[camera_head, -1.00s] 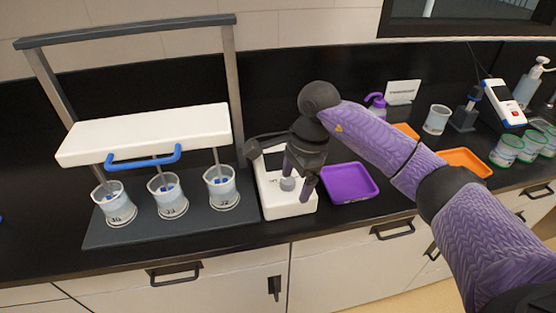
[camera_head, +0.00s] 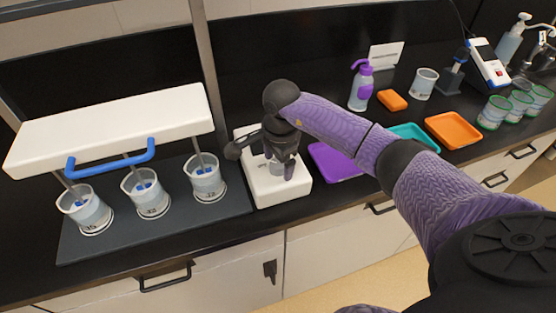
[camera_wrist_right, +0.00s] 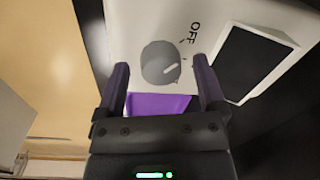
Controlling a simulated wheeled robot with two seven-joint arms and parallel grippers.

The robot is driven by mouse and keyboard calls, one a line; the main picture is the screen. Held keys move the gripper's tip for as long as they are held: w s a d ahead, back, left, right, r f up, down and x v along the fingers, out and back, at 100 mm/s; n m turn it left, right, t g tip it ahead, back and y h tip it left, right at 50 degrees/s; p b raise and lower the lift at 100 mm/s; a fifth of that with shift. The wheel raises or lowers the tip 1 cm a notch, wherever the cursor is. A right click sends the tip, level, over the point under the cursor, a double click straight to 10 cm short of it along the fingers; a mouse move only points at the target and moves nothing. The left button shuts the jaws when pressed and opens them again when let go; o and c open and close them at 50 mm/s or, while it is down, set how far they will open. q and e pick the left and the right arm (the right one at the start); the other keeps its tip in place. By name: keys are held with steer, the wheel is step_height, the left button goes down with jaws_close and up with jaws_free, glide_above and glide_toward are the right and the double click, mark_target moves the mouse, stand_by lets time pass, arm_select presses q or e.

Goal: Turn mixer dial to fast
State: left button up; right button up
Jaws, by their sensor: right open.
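The mixer (camera_head: 262,187) is a white box on the black counter, just right of the stirrer stand. Its grey round dial (camera_wrist_right: 161,62) shows in the right wrist view, with a light pointer line and the printed word OFF beside it. A "fast" mark is not visible. My right gripper (camera_head: 283,173) is over the mixer, and its open fingers (camera_wrist_right: 163,85) stand on either side of the dial, apart from it as far as I can see. In the head view the gripper mostly hides the dial. My left gripper is not in view.
The stirrer stand (camera_head: 110,128) with a blue handle and beakers is close on the left. A purple tray (camera_head: 331,163) lies right of the mixer. A purple-topped bottle (camera_head: 361,87), teal tray (camera_head: 418,134) and orange tray (camera_head: 454,130) are farther right. A dark panel (camera_wrist_right: 247,64) is beside the dial.

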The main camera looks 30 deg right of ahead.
steer(key=c, duration=0.4)
jaws_close()
